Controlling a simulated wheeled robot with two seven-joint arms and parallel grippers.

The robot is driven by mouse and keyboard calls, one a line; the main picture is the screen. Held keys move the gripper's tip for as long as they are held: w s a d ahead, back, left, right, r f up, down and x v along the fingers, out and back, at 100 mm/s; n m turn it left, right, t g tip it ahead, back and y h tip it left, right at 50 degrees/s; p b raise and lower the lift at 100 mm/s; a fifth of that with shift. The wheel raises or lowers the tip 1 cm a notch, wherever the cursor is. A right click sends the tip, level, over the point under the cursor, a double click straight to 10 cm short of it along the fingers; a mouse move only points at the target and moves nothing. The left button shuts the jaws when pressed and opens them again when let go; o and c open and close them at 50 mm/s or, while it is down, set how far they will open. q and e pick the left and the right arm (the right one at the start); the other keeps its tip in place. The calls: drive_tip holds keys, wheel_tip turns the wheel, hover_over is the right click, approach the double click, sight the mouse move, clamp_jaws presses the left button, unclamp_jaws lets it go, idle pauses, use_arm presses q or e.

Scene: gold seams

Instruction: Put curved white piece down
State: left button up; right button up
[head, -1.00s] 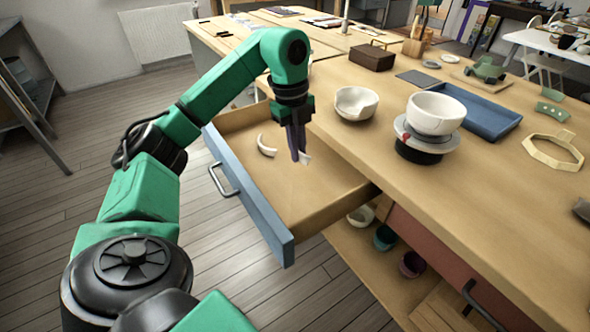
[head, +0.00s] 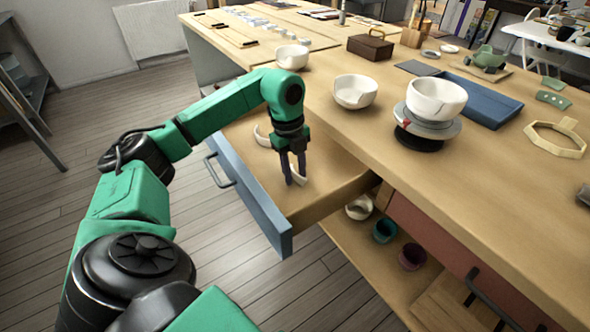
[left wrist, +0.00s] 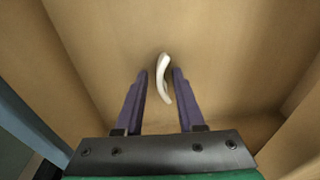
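The curved white piece (left wrist: 163,80) shows between the fingertips of my left gripper (left wrist: 160,72) in the left wrist view, with a gap to each finger. It appears to rest on the floor of the open drawer (head: 325,186). In the head view my left gripper (head: 295,178) points down inside the drawer, fingers apart around the piece (head: 298,176). Another curved white piece (head: 261,137) lies in the drawer farther back, partly by my arm. My right gripper is not in view.
The blue drawer front (head: 252,205) and its side walls surround the gripper. On the bench stand a white bowl (head: 292,56), a notched white bowl (head: 355,91), and a bowl (head: 437,98) on a round stand.

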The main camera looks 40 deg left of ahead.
use_arm(q)
drive_tip(key=shift+r, duration=0.5)
wheel_tip(320, 180, up, 11)
drive_tip(key=a+p, duration=0.1)
drive_tip(key=p, duration=0.2)
drive_tip(key=shift+a, duration=0.2)
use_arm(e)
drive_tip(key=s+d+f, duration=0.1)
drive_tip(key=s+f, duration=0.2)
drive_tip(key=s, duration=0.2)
use_arm(q)
drive_tip(key=shift+s+r, duration=0.1)
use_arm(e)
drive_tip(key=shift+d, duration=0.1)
